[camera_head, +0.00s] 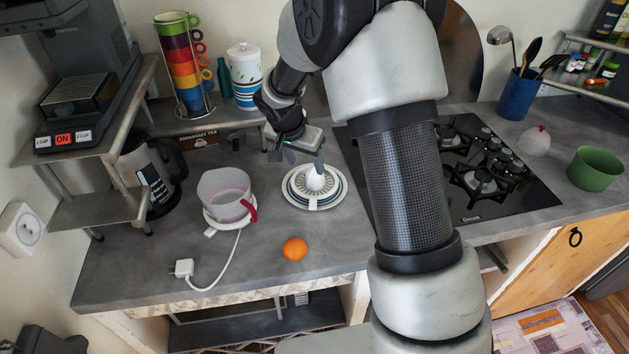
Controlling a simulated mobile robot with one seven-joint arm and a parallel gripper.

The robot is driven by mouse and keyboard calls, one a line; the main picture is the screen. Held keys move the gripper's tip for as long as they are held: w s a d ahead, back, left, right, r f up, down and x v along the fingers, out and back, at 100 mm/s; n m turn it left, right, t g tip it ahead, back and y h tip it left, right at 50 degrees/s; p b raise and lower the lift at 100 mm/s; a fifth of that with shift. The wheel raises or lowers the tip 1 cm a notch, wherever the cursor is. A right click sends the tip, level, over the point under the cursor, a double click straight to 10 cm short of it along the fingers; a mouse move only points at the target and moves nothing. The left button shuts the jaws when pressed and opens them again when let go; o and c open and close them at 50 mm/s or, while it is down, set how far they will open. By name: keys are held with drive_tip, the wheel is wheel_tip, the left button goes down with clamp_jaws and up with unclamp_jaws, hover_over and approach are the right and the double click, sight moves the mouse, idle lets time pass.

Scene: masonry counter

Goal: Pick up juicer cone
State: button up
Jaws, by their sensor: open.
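The juicer cone (314,181) is white and ribbed. It sits point up in the middle of a round white dish with dark blue rings (299,200) on the grey counter. My gripper (297,158) is open above and slightly left of the cone, pointing down. Its right finger overlaps the top of the cone in the picture; I cannot tell whether they touch. Nothing shows between the fingers.
A clear jug with a red handle (224,193) stands left of the dish, with a white cord and plug (184,267). An orange (294,249) lies in front. A cup stack (184,62) and a canister (244,78) stand behind. The hob (513,200) is right.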

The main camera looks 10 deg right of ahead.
sight(313, 171)
drive_tip(key=shift+x, duration=0.9)
drive_tip(key=shift+d+p+x, duration=0.25)
drive_tip(key=shift+p+x, duration=0.05)
drive_tip(key=shift+x, duration=1)
drive_tip(key=shift+d+p+x, duration=0.25)
drive_tip(key=shift+p+x, duration=0.05)
drive_tip(key=shift+x, duration=1.05)
drive_tip(key=shift+w+r, duration=0.1)
drive_tip(key=shift+r, duration=0.15)
drive_tip(key=shift+c, duration=0.4)
drive_tip(key=c, duration=1.1)
